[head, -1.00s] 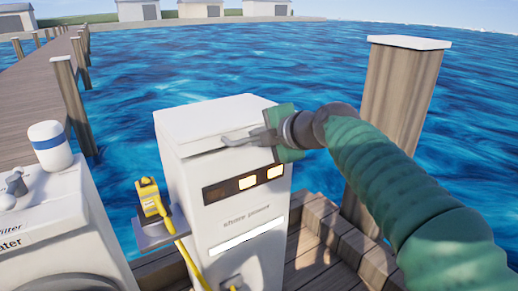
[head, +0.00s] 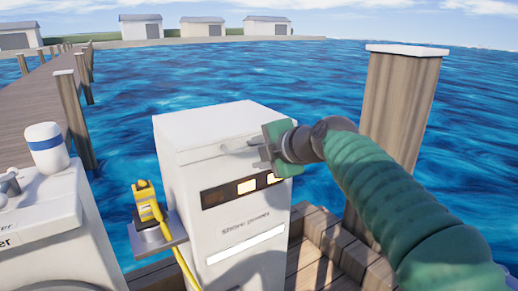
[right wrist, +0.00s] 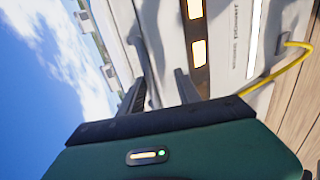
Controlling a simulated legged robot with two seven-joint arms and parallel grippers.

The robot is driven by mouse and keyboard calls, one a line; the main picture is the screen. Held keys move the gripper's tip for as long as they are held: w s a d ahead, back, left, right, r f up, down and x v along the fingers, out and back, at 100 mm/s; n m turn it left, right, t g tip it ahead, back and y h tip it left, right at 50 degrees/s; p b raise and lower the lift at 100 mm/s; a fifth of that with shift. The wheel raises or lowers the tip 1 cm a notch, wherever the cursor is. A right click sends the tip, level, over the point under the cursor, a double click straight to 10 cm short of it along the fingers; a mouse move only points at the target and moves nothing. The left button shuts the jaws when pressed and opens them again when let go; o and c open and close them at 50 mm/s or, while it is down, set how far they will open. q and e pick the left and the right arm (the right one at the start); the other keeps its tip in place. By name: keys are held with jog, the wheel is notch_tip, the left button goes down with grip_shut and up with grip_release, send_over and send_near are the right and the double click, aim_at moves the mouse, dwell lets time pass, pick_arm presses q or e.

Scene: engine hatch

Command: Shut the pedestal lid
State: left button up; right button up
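The white pedestal (head: 232,218) stands on the dock in the middle of the head view. Its white lid (head: 215,125) lies down over the top, with its front lip along the upper front face. I see no clear gap under it, but my gripper hides the right part of the lip. My right gripper (head: 255,150) is at the pedestal's upper front right, close to the lip. Contact cannot be told. In the right wrist view, the right gripper's (right wrist: 160,92) two dark fingers are apart with nothing between them. My left gripper is not in view.
A yellow plug and cable (head: 147,203) sit on a bracket at the pedestal's left. A white unit (head: 45,225) with a white, blue-banded bottle (head: 47,150) stands at far left. A thick wooden post (head: 402,120) rises behind my right arm. Water lies behind.

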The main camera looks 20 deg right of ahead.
jog(key=shift+w, duration=0.1)
dwell(0.4)
jog(key=b+v, duration=0.2)
jog(key=v, duration=1.4)
jog(key=shift+s+r, duration=0.15)
jog(key=shift+s, duration=0.15)
